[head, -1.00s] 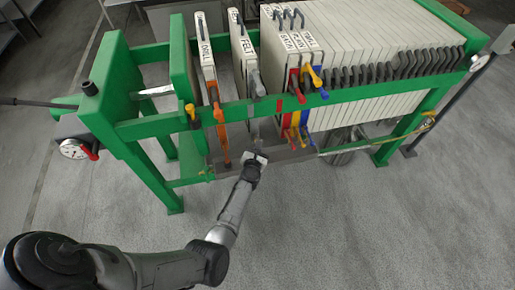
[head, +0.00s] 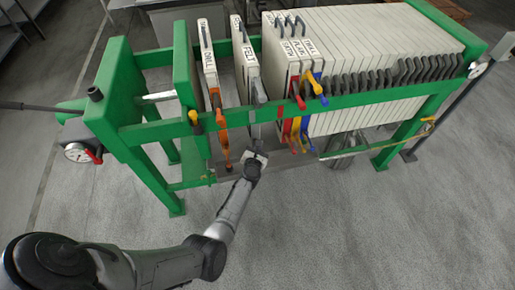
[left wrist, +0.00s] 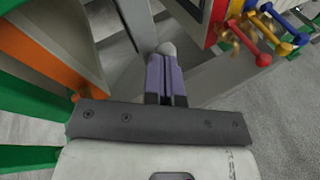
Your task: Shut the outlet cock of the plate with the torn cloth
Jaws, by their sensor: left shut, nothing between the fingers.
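Separated plates hang in the green press frame. One is labelled DRILL (head: 208,58), with an orange cock (head: 218,112); another is labelled FELT (head: 245,60), with a grey cock (head: 258,92). Red (head: 299,96), yellow (head: 313,82) and blue (head: 321,98) cocks sit on the plates to the right. I cannot make out a torn cloth. My left gripper (head: 258,158) is low in front of the frame, below the grey cock. In the left wrist view its fingers (left wrist: 166,72) are together and empty, left of the red cock (left wrist: 262,58). My right gripper is not in view.
The green front rail (head: 365,98) runs across the plates. A pack of pale plates (head: 385,42) fills the right side. A gauge (head: 76,152) with a red lever is at the left end. The grey floor in front is clear.

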